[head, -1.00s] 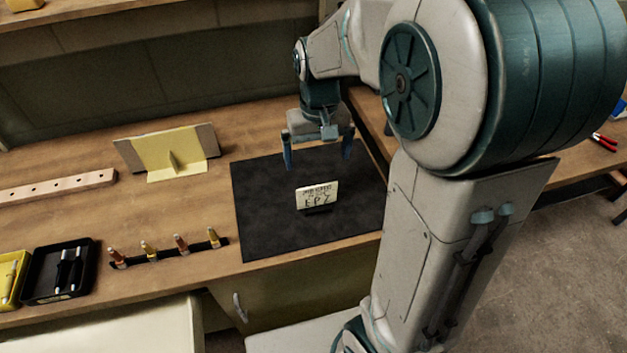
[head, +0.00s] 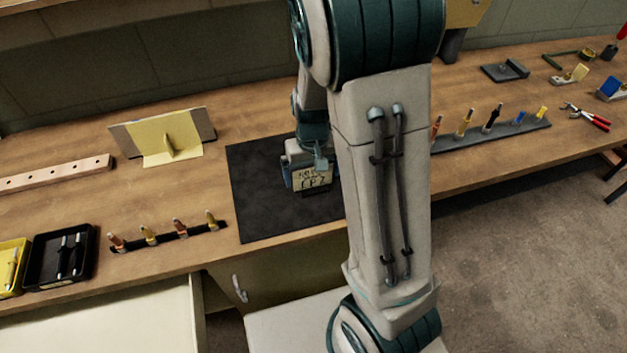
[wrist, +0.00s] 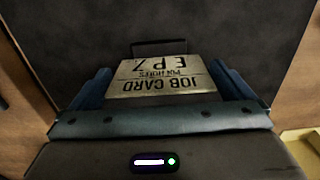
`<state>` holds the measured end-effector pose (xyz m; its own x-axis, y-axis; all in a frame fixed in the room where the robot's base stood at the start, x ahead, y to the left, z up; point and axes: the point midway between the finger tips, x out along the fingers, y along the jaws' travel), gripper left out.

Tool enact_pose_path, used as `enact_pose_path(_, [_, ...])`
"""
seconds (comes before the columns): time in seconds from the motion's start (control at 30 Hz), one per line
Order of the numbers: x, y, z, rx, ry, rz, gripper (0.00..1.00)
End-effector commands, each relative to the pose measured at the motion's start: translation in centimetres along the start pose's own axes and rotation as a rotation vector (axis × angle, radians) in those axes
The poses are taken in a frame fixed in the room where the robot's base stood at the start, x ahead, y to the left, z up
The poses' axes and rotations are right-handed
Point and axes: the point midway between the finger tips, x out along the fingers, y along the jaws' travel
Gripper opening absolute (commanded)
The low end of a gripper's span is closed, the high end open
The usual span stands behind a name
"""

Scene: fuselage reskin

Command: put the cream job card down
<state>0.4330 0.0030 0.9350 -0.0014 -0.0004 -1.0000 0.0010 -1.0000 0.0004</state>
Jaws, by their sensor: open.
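The cream job card (head: 313,178) stands upright over the black mat (head: 262,190) on the bench, with black lettering that includes "EP7". In the wrist view the card (wrist: 160,78) lies between the two blue fingers of my gripper (wrist: 165,88), with a dark stand edge just beyond it. My gripper (head: 308,176) is open around the card in the head view, low over the mat. The fingers flank the card's sides with no clear contact. My arm hides the right part of the mat.
A yellow bracket on a grey plate (head: 170,137) stands behind left. A rack of several pegs (head: 168,238) and a black tray (head: 60,258) are at front left. A second peg rack (head: 492,134) and red-handled pliers (head: 588,116) lie right. The mat's left part is bare.

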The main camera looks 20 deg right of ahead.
Motion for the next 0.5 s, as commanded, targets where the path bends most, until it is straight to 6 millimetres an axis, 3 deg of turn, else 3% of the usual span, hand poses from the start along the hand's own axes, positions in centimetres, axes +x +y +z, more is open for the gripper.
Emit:
enact_pose_path(0.1, [1.05,0.02,0.01,0.002,-0.001,0.000,1.00])
enact_pose_path(0.37, [1.29,0.00,-0.03,0.000,0.002,0.000,1.00])
enact_pose_path(0.5, [1.28,-0.01,-0.03,0.000,0.001,0.000,0.68])
